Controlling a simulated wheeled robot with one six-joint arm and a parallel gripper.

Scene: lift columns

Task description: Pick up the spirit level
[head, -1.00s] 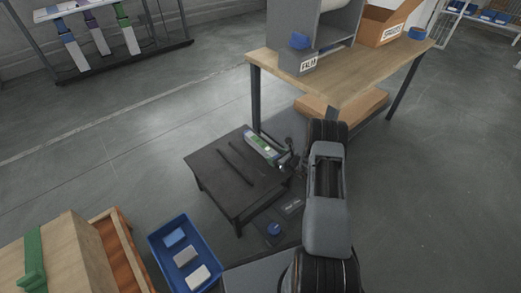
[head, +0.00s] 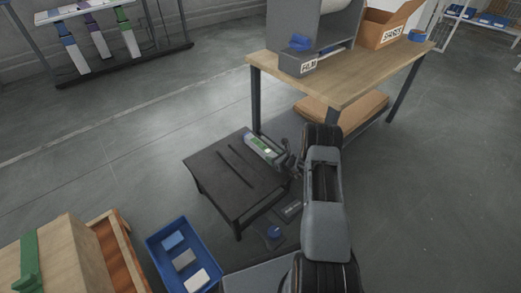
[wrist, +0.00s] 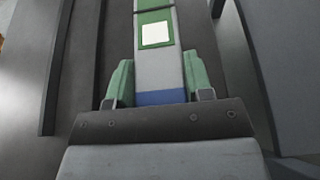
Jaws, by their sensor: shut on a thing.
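The spirit level (head: 263,148) is a grey bar with green and blue parts and a pale square. In the head view it is at the right edge of the low dark table (head: 222,183). In the wrist view the level (wrist: 168,68) runs away from me between the green fingers. My gripper (wrist: 160,85) is shut on the near end of the level, by its blue band. In the head view my gripper (head: 285,160) is small and dark at the table's right side. Whether the level touches the table top cannot be told.
A wooden workbench (head: 345,75) with a grey film dispenser and a cardboard box (head: 388,25) stands behind. A blue tote (head: 183,252) with several blocks is at the lower left, beside a wooden crate (head: 110,235). Floor at right is open.

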